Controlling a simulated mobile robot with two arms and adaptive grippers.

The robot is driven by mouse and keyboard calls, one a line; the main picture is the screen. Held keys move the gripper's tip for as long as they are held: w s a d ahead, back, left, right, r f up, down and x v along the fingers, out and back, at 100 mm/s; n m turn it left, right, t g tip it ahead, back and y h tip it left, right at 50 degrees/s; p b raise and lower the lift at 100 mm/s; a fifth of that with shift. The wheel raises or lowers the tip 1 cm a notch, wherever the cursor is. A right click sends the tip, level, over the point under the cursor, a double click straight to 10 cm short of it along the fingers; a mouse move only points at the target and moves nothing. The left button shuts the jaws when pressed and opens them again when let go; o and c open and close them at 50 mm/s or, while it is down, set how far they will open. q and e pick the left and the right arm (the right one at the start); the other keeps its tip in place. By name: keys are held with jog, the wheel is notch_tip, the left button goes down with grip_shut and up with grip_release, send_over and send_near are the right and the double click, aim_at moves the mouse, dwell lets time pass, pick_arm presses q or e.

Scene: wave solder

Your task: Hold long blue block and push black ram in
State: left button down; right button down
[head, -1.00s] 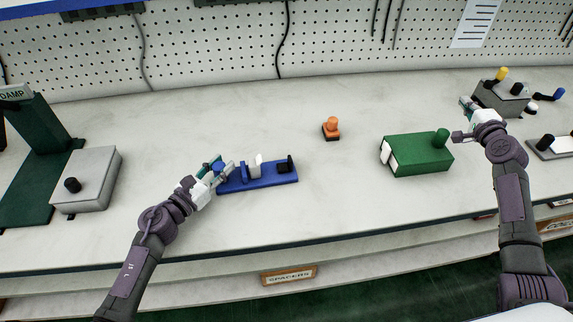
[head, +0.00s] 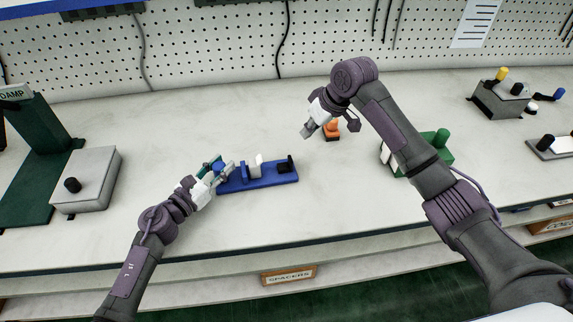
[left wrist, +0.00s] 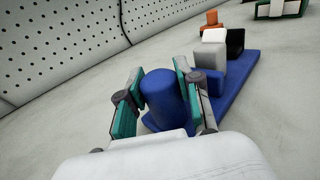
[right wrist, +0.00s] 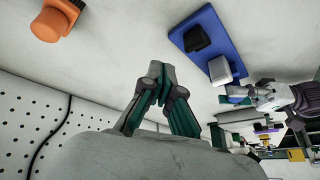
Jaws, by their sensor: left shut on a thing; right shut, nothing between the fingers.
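The long blue block (head: 262,183) lies flat on the bench, with a white piece (head: 255,166) near its middle and the black ram (head: 286,163) towards its right end. My left gripper (head: 215,168) is shut on the round blue post at the block's left end; the post (left wrist: 165,100) shows between the fingers in the left wrist view. My right gripper (head: 307,133) is shut and empty, above the bench, behind and to the right of the block. In the right wrist view the block (right wrist: 225,45) and the black ram (right wrist: 195,39) lie beyond the shut fingertips (right wrist: 158,75).
An orange knob piece (head: 331,134) stands close to my right gripper. A green box (head: 440,155) is partly hidden by my right arm. A grey box (head: 85,180) and a dark green stand are at left. The bench front of the block is clear.

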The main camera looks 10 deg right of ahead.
aim_at(285, 165)
pick_arm(q)
jog(key=shift+f, duration=0.1)
pick_arm(e)
jog(key=shift+s+a+f+n+g+h, duration=0.15)
jog(key=shift+s+a+f+n+h, duration=0.2)
jog(key=shift+f, duration=1.1)
jog(key=shift+s+a+f+n+g+h, duration=0.1)
jog(key=shift+s+f+n+g+h, duration=0.25)
jog(key=shift+f, duration=1.05)
jog(key=shift+s+a+f+n+h, duration=0.1)
jog(key=shift+s+a+f+n, duration=0.3)
jog(key=shift+f, duration=1.05)
jog(key=shift+w+d, duration=0.1)
jog(key=shift+d, duration=0.15)
jog(key=shift+a, duration=0.1)
jog(key=shift+s+a, duration=0.2)
jog(key=shift+a, duration=2.7)
jog(key=shift+d, duration=0.65)
jog(key=shift+r, duration=3.5)
